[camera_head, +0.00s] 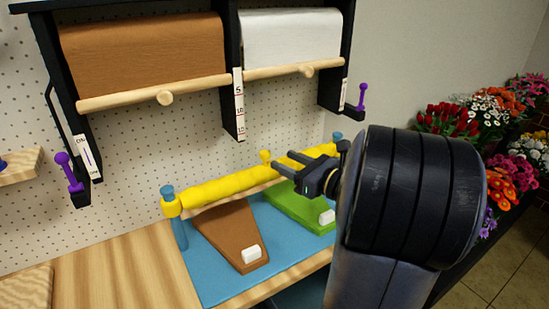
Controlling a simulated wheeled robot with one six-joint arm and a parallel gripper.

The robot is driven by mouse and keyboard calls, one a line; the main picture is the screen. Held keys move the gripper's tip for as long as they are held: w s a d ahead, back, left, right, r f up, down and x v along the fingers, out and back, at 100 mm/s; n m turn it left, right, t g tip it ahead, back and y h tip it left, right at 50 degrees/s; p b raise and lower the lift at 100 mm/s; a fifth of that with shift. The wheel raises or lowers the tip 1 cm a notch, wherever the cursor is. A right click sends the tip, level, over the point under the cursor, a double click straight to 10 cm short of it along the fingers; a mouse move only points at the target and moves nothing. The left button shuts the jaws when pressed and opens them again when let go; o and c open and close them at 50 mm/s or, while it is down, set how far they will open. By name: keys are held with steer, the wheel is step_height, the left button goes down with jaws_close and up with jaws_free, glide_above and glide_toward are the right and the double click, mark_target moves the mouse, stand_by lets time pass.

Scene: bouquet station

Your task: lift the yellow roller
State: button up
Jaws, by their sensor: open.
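The yellow roller (236,184) is a long bar lying across blue end posts, over the back of a blue base. A small yellow knob (266,157) stands up near its middle. My gripper (282,165) is open, with its dark fingers pointing left at the roller's right half. The fingers overlap the roller in the picture; I cannot tell whether they touch it or are around it. My arm covers the area to the right of the roller.
A brown wedge (229,233) and a green wedge (297,205) with white blocks lie on the blue base (205,280). Above hang brown (145,55) and white (288,38) paper rolls in a black rack. Flowers (445,119) stand at the right. Wooden table (120,270) is clear at left.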

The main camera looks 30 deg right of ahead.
mark_target(269, 155)
steer(key=shift+v, duration=1.45)
steer(key=p+x, duration=0.1)
steer(key=x, duration=1)
steer(key=shift+f, duration=0.3)
steer(key=shift+s, duration=0.1)
